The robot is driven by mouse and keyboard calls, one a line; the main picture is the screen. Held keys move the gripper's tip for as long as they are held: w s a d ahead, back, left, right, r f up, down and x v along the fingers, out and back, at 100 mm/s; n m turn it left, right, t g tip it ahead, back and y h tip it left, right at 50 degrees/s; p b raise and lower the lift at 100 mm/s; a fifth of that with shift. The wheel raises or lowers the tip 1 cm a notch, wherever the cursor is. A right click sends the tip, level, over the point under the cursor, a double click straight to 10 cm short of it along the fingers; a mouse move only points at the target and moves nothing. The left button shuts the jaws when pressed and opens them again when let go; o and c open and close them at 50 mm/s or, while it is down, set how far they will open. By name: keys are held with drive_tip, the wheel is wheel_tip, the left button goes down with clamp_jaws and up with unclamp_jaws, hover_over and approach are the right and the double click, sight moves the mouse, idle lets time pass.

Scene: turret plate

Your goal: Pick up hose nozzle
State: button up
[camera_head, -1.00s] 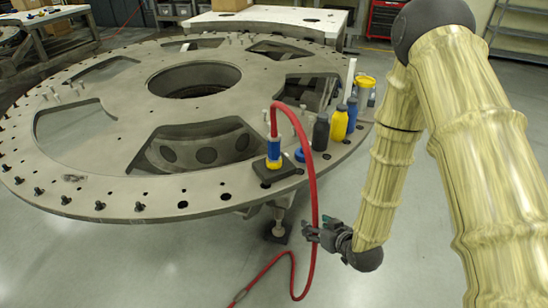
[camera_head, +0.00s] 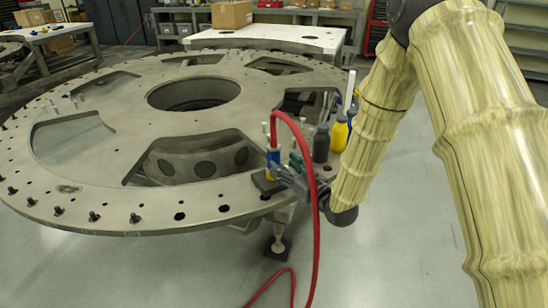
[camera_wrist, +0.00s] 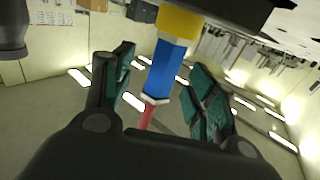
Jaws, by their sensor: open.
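The hose nozzle (camera_head: 272,156) is blue and yellow and stands on a small dark block (camera_head: 264,184) at the near right edge of the turret plate. A red hose (camera_head: 313,180) arches from it and hangs down to the floor. My gripper (camera_head: 283,172) is at the nozzle and partly covers it in the head view. In the wrist view the nozzle (camera_wrist: 167,68) lies between the two teal-padded fingers of my gripper (camera_wrist: 160,92), with a gap on both sides. The fingers are open and hold nothing.
The large round turret plate (camera_head: 130,190) has wide cut-outs and bolts along its rim. A dark bottle (camera_head: 321,143) and a yellow bottle (camera_head: 340,134) stand right of the nozzle, close to my arm. Open floor (camera_head: 400,240) lies in front and to the right.

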sight(278, 161)
drive_tip(key=shift+w+a+r+p, duration=0.15)
drive_tip(key=shift+w+a+p, duration=0.15)
drive_tip(key=shift+w+a, duration=0.15)
drive_tip(key=p+x, duration=0.1)
drive_tip(key=x, duration=0.2)
drive_tip(key=shift+a+r, duration=0.1)
drive_tip(key=shift+a, duration=0.15)
drive_tip(key=shift+w+a, duration=0.2)
drive_tip(key=shift+w, duration=0.15)
clamp_jaws()
